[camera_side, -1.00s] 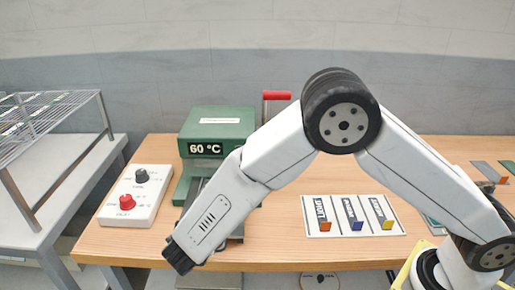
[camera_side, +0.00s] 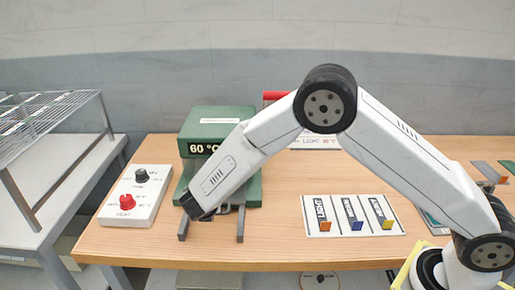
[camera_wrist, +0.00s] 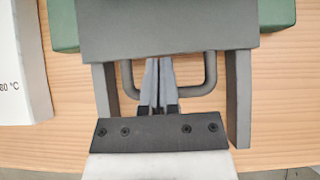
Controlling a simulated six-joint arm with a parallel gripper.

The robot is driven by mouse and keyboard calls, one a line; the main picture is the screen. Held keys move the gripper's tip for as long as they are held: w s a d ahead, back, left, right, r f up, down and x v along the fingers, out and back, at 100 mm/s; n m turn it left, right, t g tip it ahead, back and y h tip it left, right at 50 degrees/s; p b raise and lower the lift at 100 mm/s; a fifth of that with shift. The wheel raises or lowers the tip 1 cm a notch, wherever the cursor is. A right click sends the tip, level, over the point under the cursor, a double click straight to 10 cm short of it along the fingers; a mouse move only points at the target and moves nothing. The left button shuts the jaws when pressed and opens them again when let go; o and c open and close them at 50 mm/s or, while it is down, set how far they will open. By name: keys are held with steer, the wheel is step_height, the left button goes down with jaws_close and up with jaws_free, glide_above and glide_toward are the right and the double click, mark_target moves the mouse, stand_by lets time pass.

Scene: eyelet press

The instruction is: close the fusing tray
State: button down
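The fusing tray (camera_wrist: 150,35) is a dark grey block at the top of the wrist view, with a U-shaped grey handle (camera_wrist: 211,75) on its front. My gripper (camera_wrist: 159,62) is shut, its two narrow fingers side by side with only a thin slit between them. The fingers cross the middle of the handle loop and their tips reach the tray's front. Contact cannot be told for sure. In the side view my gripper (camera_side: 190,207) is low in front of the green press (camera_side: 225,120), and my arm hides most of the tray.
Two grey rails (camera_side: 240,226) stick out from the press toward the table front; both flank the handle in the wrist view. A white control box (camera_side: 135,195) with a red and a black knob stands left. A card with coloured tabs (camera_side: 350,216) lies right. Bare wood lies between.

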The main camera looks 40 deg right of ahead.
steer(key=shift+w+d, duration=0.15)
steer(key=shift+d, duration=0.1)
steer(key=shift+a+r, duration=0.1)
steer(key=shift+r, duration=0.05)
steer(key=v, duration=1)
steer(key=shift+a, duration=0.1)
steer(key=s+d+m+g+y, duration=0.3)
steer(key=s+d+m+y, duration=0.3)
steer(key=s+d+m, duration=1.2)
steer(key=s+m, duration=0.2)
steer(key=m, duration=0.7)
steer(key=shift+r+g, duration=0.4)
